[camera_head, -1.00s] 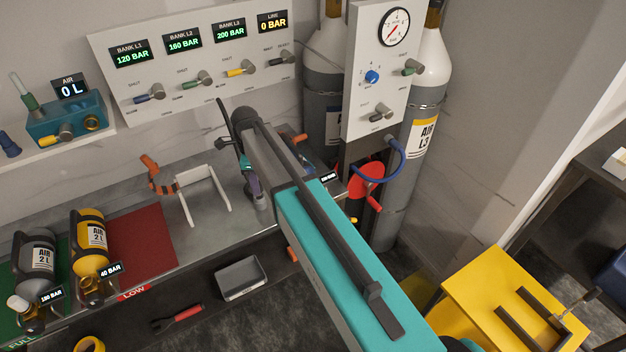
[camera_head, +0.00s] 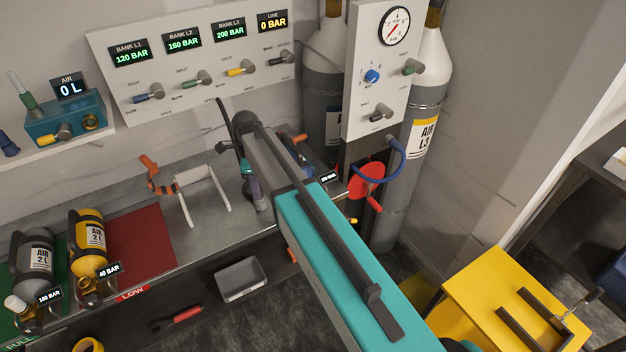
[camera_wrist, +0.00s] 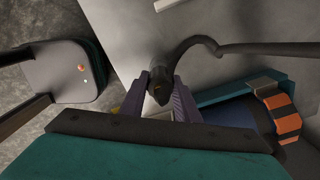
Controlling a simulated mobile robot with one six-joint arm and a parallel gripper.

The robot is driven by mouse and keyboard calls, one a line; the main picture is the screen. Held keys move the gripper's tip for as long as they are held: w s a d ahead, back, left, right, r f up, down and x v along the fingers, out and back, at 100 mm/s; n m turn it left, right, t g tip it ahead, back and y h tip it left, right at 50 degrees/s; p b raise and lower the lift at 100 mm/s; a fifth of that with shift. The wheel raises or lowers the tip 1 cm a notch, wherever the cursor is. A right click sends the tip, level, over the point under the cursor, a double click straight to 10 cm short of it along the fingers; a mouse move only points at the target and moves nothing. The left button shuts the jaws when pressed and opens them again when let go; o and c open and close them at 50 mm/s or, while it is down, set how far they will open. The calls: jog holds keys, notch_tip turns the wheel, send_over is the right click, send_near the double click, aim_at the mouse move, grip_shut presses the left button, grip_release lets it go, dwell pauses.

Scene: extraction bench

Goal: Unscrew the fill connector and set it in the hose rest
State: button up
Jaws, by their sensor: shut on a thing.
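My gripper (camera_wrist: 160,98) has purple jaws, shut on a dark connector (camera_wrist: 158,88) in the wrist view; I take this to be the fill connector. A dark hose (camera_wrist: 200,43) curves from it to the upper right. I cannot tell which thing is the hose rest, or whether the connector's threads are engaged.
An orange-and-black banded thing (camera_head: 160,178) stands left of the white frame. Two small cylinders, grey (camera_head: 33,256) and yellow (camera_head: 89,242), lie at the left. The valve panel (camera_head: 190,85) is behind; tall cylinders (camera_head: 420,140) stand right. The red mat (camera_head: 142,240) is bare.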

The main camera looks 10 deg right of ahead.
jog(key=shift+f, duration=0.35)
jog(key=o, duration=1.2)
jog(key=shift+o, duration=0.2)
jog(key=shift+r, duration=0.1)
notch_tip(320, 180, up, 14)
jog(key=b, duration=0.4)
jog(key=shift+f, duration=0.2)
dwell(0.5)
